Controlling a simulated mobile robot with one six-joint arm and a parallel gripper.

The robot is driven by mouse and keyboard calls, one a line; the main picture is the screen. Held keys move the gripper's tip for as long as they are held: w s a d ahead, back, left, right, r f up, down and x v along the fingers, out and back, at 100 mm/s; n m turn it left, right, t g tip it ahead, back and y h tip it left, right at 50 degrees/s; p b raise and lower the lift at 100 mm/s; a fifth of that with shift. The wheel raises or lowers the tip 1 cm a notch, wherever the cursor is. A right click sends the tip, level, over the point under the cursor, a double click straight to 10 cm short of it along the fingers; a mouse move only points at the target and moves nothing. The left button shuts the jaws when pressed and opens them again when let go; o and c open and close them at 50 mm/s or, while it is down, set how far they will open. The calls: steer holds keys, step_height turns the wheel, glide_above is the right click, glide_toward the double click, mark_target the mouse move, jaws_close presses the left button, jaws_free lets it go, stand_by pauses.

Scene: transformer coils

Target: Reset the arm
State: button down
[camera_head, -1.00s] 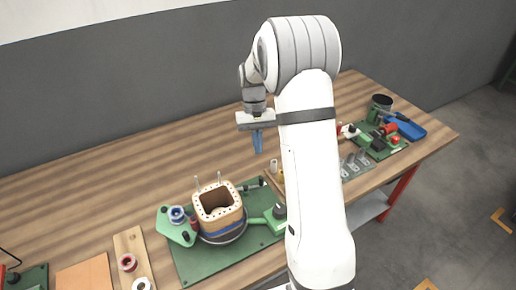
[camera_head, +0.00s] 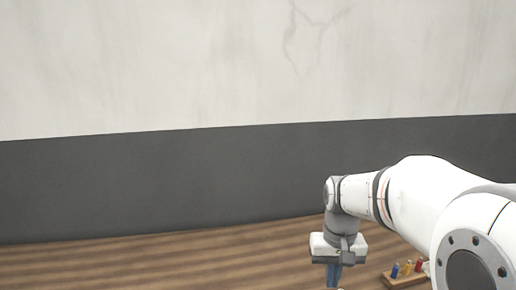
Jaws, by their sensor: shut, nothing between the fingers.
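My arm reaches in from the right edge of the head view and bends down at the wrist. My gripper (camera_head: 333,276) points downward at the bottom of the view, above the wooden table.
The striped wooden table (camera_head: 150,263) fills the bottom, and its visible part at left is bare. A small wooden rack (camera_head: 402,281) with several coloured pieces stands right of my gripper. The grey and white wall (camera_head: 180,185) rises behind the table.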

steer(key=s+a+r+t, duration=0.1)
steer(key=s+t, duration=0.2)
steer(key=s, duration=0.9)
steer(key=shift+s+a+r+n+t, duration=0.15)
steer(key=shift+a+n+t, duration=0.1)
steer(key=shift+n+t, duration=0.05)
